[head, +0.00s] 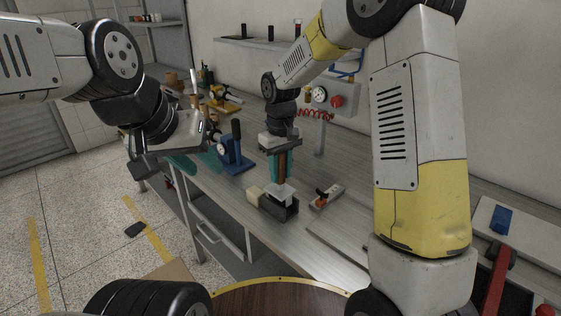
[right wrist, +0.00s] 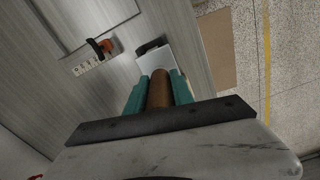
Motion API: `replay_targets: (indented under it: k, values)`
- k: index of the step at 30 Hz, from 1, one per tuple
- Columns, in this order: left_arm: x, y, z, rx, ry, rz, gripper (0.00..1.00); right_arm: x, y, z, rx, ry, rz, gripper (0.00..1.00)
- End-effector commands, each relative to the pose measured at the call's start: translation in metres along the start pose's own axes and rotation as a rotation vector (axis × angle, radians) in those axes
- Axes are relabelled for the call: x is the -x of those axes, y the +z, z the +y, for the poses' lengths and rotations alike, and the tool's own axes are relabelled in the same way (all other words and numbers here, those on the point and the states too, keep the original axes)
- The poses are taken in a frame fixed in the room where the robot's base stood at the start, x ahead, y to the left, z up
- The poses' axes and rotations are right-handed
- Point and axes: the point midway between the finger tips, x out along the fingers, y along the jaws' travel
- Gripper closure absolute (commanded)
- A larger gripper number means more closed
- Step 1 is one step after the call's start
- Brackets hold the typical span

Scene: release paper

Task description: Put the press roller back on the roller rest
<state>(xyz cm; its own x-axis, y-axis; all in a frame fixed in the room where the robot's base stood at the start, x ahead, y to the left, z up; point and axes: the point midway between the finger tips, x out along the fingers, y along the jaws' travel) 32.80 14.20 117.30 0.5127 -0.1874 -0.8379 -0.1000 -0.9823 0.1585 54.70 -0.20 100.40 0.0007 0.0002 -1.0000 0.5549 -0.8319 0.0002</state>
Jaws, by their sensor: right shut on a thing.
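The press roller has a brown handle (head: 282,165) and a pale grey head (head: 280,190). My right gripper (head: 283,172) is shut on the handle, one teal finger on each side, and holds it upright. In the right wrist view, the handle (right wrist: 159,90) stands between the teal fingers, with the pale head (right wrist: 157,61) beyond. A dark block (head: 287,210), which looks like the roller rest, is directly under the head; I cannot tell whether they touch. My left gripper (head: 197,162) is open and empty at the bench's left edge.
A cream block (head: 254,193) lies left of the dark block. A small tool with an orange part (head: 326,196) lies to the right. A blue press (head: 234,155) stands behind on the left. The bench surface in front and right is mostly clear.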

Motion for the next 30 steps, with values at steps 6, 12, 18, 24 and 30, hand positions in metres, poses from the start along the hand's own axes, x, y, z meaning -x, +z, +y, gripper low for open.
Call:
replay_targets:
  k: [6, 12, 18, 24, 30]
  values:
    - [0.000, 0.000, 0.000, 0.000, 0.000, 0.000, 0.64, -0.005, 0.000, 0.000, 0.000, 0.000, 0.000, 1.00]
    - [0.000, 0.000, 0.000, 0.000, 0.000, 0.000, 0.64, -0.011, 0.000, 0.000, 0.000, 0.000, -0.001, 1.00]
    - [0.000, 0.000, 0.000, 0.000, 0.000, 0.000, 0.64, -0.016, 0.000, 0.000, 0.000, 0.000, -0.001, 1.00]
    - [0.000, 0.000, 0.000, 0.000, 0.000, 0.000, 0.64, -0.021, 0.000, 0.000, 0.000, 0.000, -0.001, 1.00]
    - [0.000, 0.000, 0.000, 0.000, 0.000, 0.000, 0.64, -0.025, 0.000, 0.000, 0.000, 0.000, 0.000, 1.00]
